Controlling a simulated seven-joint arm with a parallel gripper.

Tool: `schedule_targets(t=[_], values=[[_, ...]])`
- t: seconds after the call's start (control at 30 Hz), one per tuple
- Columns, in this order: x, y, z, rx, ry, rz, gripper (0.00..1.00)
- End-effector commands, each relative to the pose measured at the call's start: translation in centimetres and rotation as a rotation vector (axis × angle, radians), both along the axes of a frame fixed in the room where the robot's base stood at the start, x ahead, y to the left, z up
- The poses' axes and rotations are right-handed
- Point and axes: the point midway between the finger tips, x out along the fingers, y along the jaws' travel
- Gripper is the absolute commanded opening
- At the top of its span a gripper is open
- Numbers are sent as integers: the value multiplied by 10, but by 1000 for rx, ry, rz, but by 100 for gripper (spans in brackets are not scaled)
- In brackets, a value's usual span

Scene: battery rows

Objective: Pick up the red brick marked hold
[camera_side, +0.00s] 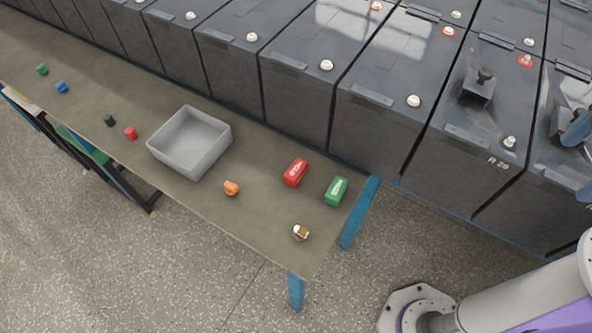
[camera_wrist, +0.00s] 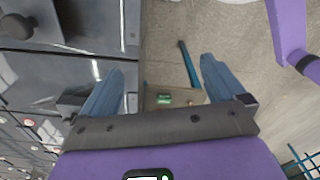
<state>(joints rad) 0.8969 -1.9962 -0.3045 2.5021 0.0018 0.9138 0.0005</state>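The red brick (camera_side: 295,172) with white lettering lies on the long table (camera_side: 262,222), near its right end in the side view. The lettering is too small to read. A green brick (camera_side: 336,190) of like shape lies just to its right, apart from it. My gripper (camera_wrist: 160,68) is open and empty, its blue fingers wide apart. It is far from the red brick, and only part of it shows at the right edge of the side view. In the wrist view the green brick (camera_wrist: 164,99) is far off between the fingers; I cannot make out the red brick there.
A grey open bin (camera_side: 190,143) stands left of the red brick. An orange piece (camera_side: 231,188) and a brown-white piece (camera_side: 300,232) lie nearer the front edge. Several small coloured pieces lie farther left. Tall dark battery blocks (camera_side: 385,125) line the table's back.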

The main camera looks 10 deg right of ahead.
Motion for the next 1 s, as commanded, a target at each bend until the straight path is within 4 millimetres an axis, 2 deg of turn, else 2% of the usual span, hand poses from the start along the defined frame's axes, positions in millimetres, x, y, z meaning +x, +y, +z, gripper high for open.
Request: schedule_targets(t=[0.23, 0.37, 0.47, 0.7, 1.0], values=[[0, 1, 0, 1, 0, -1, 100], [6, 16, -7, 27, -1, -9, 100], [17, 44, -21, 81, -9, -24, 100], [51, 127, -67, 257, -57, -104, 100], [94, 206, -128, 460, -178, -220, 100]])
